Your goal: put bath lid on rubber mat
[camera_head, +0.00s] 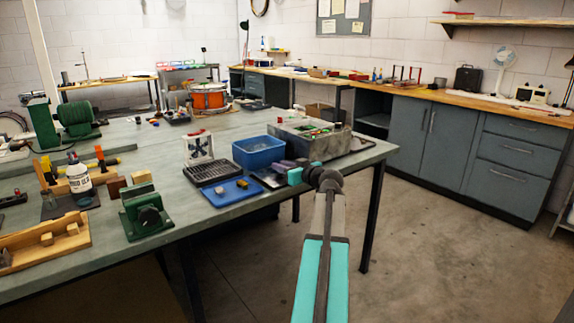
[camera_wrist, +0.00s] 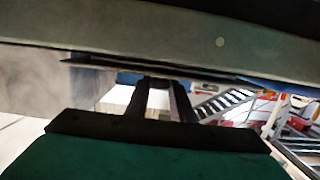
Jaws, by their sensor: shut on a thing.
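My gripper (camera_head: 282,169) is at the right end of the workbench, pointing left over the tabletop. In the wrist view its two dark fingers (camera_wrist: 163,95) are close together, shut on the edge of a thin dark flat plate (camera_wrist: 105,65). I take this plate to be the bath lid. In the head view a dark flat piece (camera_head: 263,181) shows beside the fingers, partly hidden by them. A black ridged rectangle (camera_head: 211,171) lies farther left and may be the rubber mat; I cannot tell for sure.
A blue tray (camera_head: 231,194) with small parts lies left of the gripper. A blue bin (camera_head: 258,159) and an open grey box (camera_head: 318,153) stand behind it. A green machine block (camera_head: 145,221) stands nearer at left. The floor right of the bench (camera_head: 450,240) is clear.

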